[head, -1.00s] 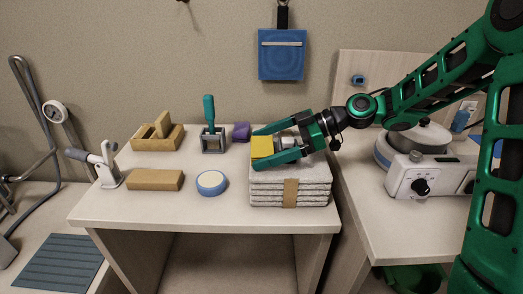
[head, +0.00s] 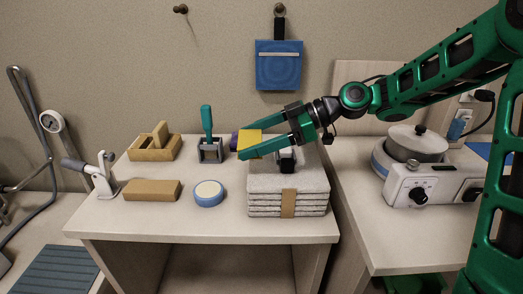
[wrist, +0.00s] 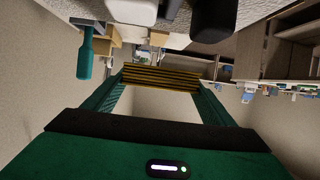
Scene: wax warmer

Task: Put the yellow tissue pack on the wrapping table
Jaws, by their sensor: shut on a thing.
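The yellow tissue pack (head: 249,139) is between the fingertips of my gripper (head: 251,144), above the back left part of the towel stack. In the wrist view the pack (wrist: 160,77) spans the gap between both green fingers, its layered edge showing yellow and dark stripes. My gripper is shut on it. A light-topped table (head: 150,222) stands in the middle of the head view, under the gripper; I cannot tell from its look whether it is the wrapping table.
The grey towel stack (head: 262,185) has a tan band. A purple item (head: 234,141) is partly hidden behind the pack. A green-handled tool (head: 207,120), a blue-white round tin (head: 209,193) and wooden blocks (head: 151,190) stand left. The wax warmer (head: 415,185) is right. The table's front left is bare.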

